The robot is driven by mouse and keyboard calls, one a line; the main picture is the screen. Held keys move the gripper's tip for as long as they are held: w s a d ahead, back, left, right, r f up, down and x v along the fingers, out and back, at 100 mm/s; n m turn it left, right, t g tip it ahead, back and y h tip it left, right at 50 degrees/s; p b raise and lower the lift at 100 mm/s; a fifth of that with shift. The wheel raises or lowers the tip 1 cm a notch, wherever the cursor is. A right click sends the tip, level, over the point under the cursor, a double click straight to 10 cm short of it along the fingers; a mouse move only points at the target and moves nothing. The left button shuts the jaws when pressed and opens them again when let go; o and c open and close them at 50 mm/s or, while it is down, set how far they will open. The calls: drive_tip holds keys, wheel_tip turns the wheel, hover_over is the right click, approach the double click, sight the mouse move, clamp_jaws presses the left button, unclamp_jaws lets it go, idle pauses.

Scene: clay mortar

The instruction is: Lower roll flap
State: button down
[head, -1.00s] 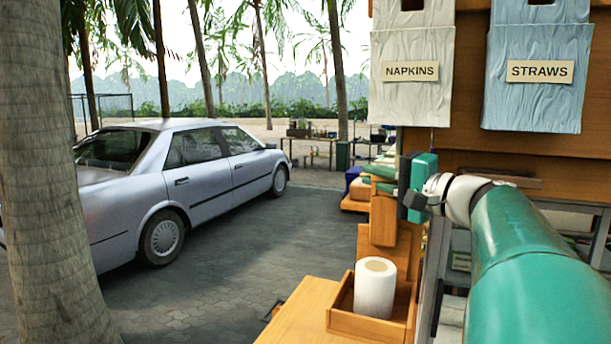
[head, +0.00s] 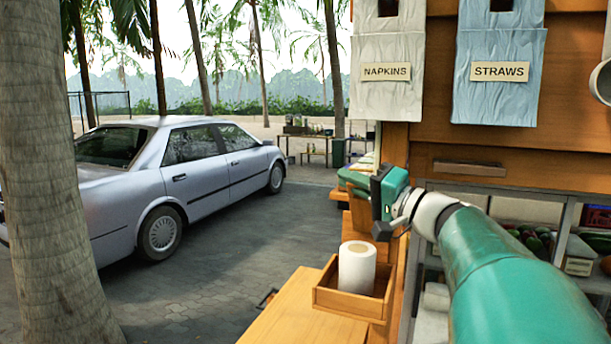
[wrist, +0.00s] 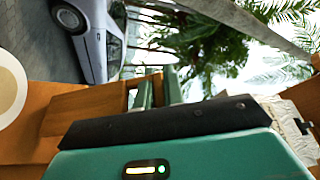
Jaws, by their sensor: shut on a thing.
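A small wooden flap (head: 357,222) shows behind and below my gripper (head: 350,182), on the cart's left edge. In the wrist view a wooden board (wrist: 92,108) reaches to the green fingers (wrist: 155,92). My gripper is shut on the flap's edge; the exact contact is partly hidden by the gripper body. A white paper roll (head: 357,266) stands upright in a shallow wooden tray (head: 345,302) in front of and below my gripper. Part of the roll (wrist: 8,95) also shows at the left edge of the wrist view.
The cart's wooden wall carries a napkins holder (head: 387,95) and a straws holder (head: 498,90). A wooden handle bar (head: 470,168) and glass shelves lie to the right. A wooden counter (head: 290,310) lies in front. A silver car (head: 170,180) stands left, with open pavement between.

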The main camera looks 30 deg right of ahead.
drive_tip(key=shift+s+a+f+n+y, duration=0.7)
drive_tip(key=shift+a+f+n+y, duration=0.25)
drive_tip(key=shift+f+n, duration=1.1)
drive_tip(key=shift+s+a+f+n+y, duration=0.65)
drive_tip(key=shift+a+f+n+y, duration=0.2)
drive_tip(key=shift+f+n, duration=1.15)
drive_tip(key=shift+s+a+f+n+y, duration=0.7)
drive_tip(key=shift+a+f+n+y, duration=0.25)
drive_tip(key=shift+f+n, duration=1.05)
drive_tip(key=shift+d, duration=0.1)
drive_tip(key=c, duration=1.8)
unclamp_jaws()
drive_tip(key=v, duration=1.3)
drive_tip(key=shift+s+d, duration=0.25)
drive_tip(key=shift+s, duration=0.05)
